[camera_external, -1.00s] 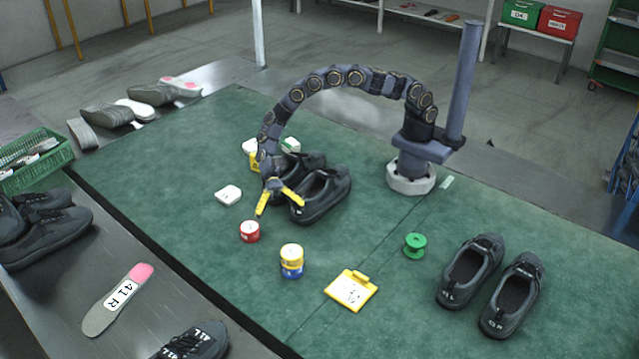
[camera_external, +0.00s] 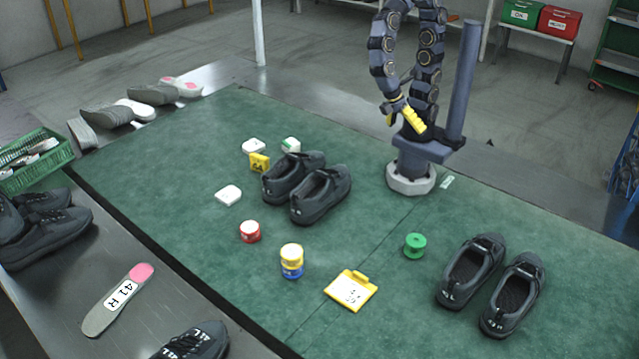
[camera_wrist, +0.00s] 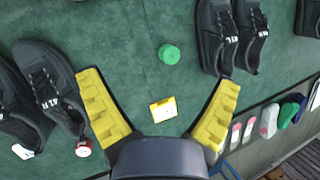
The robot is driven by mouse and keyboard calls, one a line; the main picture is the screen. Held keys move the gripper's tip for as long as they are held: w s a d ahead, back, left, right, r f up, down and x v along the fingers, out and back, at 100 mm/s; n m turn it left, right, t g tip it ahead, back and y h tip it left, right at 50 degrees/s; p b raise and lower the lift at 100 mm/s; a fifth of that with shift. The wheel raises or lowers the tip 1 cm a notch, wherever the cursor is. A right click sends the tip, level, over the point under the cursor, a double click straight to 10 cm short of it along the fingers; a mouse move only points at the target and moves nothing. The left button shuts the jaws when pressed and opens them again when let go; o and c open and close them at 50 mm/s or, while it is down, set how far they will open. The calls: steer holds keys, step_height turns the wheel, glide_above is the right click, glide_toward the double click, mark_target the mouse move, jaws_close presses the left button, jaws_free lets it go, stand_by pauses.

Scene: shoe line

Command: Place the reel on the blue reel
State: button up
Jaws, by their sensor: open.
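A blue reel (camera_external: 291,271) stands on the green mat with a yellow reel (camera_external: 292,254), white on top, stacked on it. They look aligned and upright. A red reel (camera_external: 250,232) stands to their left and a green reel (camera_external: 415,246) to their right; the green reel also shows in the wrist view (camera_wrist: 169,55). My gripper (camera_external: 405,117) is raised near my base, well away from the reels, with its yellow fingers apart. In the wrist view nothing lies between the fingers (camera_wrist: 160,78). I cannot make out the blue and yellow reels in that view.
A yellow-framed card (camera_external: 351,290) lies right of the stack. Dark shoes stand mid-mat (camera_external: 320,195) and at the right (camera_external: 470,270). White pieces (camera_external: 229,195) and a yellow tag (camera_external: 260,162) lie farther back. The mat around the stack is clear.

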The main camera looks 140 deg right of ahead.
steer(key=s+d+n+t+h, duration=0.1)
steer(key=s+d+n+h, duration=0.2)
steer(key=s, duration=0.6)
steer(key=d+h, duration=0.1)
steer(key=d, duration=0.1)
steer(key=shift+d, duration=0.4)
steer(key=shift+f, duration=0.1)
